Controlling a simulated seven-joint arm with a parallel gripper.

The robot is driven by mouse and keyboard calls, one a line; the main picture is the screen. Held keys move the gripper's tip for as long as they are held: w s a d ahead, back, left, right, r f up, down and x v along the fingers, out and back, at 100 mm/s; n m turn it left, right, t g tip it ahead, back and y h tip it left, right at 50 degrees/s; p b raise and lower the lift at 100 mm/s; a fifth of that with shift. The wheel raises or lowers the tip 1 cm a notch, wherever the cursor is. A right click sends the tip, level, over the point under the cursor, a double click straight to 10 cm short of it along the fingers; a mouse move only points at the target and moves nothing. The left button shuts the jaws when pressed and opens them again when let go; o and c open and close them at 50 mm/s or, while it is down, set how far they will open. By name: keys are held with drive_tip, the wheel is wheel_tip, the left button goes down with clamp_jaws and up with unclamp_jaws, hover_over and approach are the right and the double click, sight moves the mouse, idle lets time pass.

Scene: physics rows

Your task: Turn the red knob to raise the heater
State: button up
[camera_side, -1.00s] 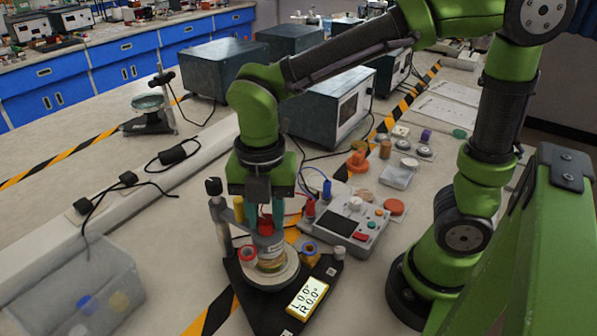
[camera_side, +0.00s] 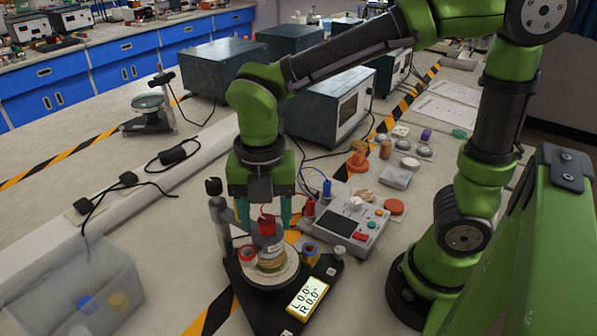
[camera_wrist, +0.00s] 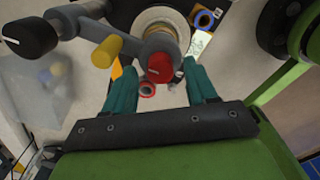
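The red knob (camera_side: 267,225) stands upright on top of the small apparatus, above its round white plate (camera_side: 288,272). In the wrist view the red knob (camera_wrist: 159,67) has a white mark on its face. My gripper (camera_side: 264,222) is above the apparatus, pointing down, with its teal fingers spread on either side of the knob. In the wrist view my gripper (camera_wrist: 158,68) shows a clear gap between each finger and the knob, and holds nothing. I cannot tell which part is the heater.
A black knob (camera_side: 213,186) on a post stands left of the plate. The lit display (camera_side: 307,297) reads L 0.0, R 0.0. A grey control box (camera_side: 345,225) and blue-rimmed ring (camera_side: 311,250) are at the right.

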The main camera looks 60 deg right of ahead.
wheel_tip(320, 180, up, 17)
idle(0.6)
drive_tip(key=shift+f, duration=0.1)
drive_tip(key=m+t+y, duration=0.1)
drive_tip(key=m+t, duration=0.2)
drive_tip(key=m, duration=1.2)
approach(265, 219)
drive_tip(key=w+d+r, duration=0.3)
drive_tip(key=s+d+f+m+t+y, duration=0.1)
drive_tip(key=s+d+f+m+t, duration=0.3)
drive_tip(key=d+m, duration=0.4)
drive_tip(key=m, duration=0.5)
drive_tip(key=shift+f+m, duration=0.4)
